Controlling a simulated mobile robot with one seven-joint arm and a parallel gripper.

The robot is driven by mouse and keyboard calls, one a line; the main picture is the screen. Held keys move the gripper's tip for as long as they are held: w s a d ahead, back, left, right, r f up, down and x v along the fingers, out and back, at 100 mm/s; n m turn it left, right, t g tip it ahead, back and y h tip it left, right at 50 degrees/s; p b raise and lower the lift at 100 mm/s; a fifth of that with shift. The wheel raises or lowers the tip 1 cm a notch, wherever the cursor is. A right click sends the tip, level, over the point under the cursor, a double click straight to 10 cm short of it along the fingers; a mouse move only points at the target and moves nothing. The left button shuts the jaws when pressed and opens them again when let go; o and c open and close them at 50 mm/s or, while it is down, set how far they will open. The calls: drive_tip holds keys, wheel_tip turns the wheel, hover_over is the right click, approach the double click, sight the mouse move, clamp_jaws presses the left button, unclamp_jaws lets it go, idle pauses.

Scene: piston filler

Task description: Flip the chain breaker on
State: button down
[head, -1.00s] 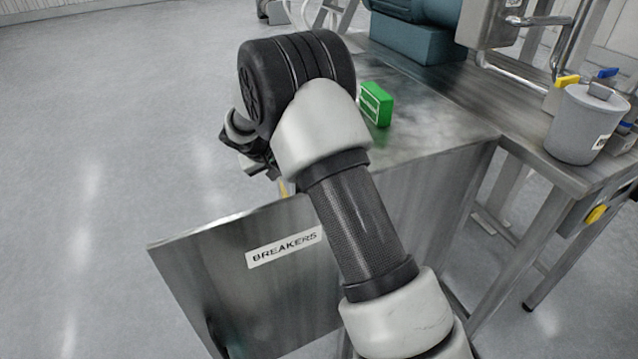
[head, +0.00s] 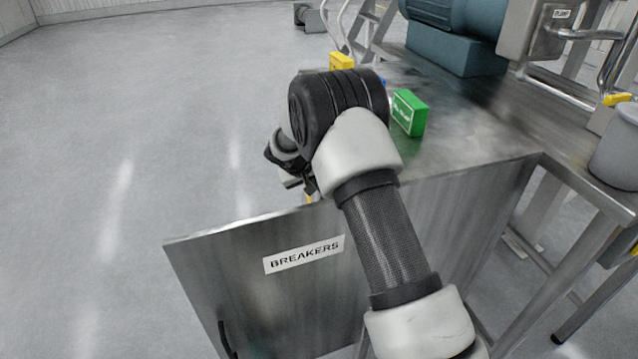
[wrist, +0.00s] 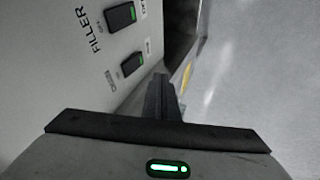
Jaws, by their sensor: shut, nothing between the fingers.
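The wrist view shows a pale breaker panel (wrist: 75,70) at left. A black switch with a green mark (wrist: 121,17) sits by the word FILLER. In the head view my gripper (head: 308,193) is partly hidden above the top edge of the metal door marked BREAKERS (head: 225,275).
A steel table (head: 465,135) carries a green box (head: 409,112) just right of my arm. A yellow object (head: 341,61) is behind my arm. A teal motor (head: 455,40) stands at the back, a grey pot (head: 618,150) at right. The floor at left is clear.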

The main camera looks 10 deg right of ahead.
drive_tip(key=w+d+f, duration=0.3)
drive_tip(key=d+f, duration=0.2)
drive_tip(key=d, duration=0.1)
idle(0.4)
drive_tip(key=shift+w+d+h+b, duration=0.1)
drive_tip(key=shift+d+h+b, duration=0.15)
drive_tip(key=shift+b, duration=0.6)
drive_tip(key=shift+a, duration=0.1)
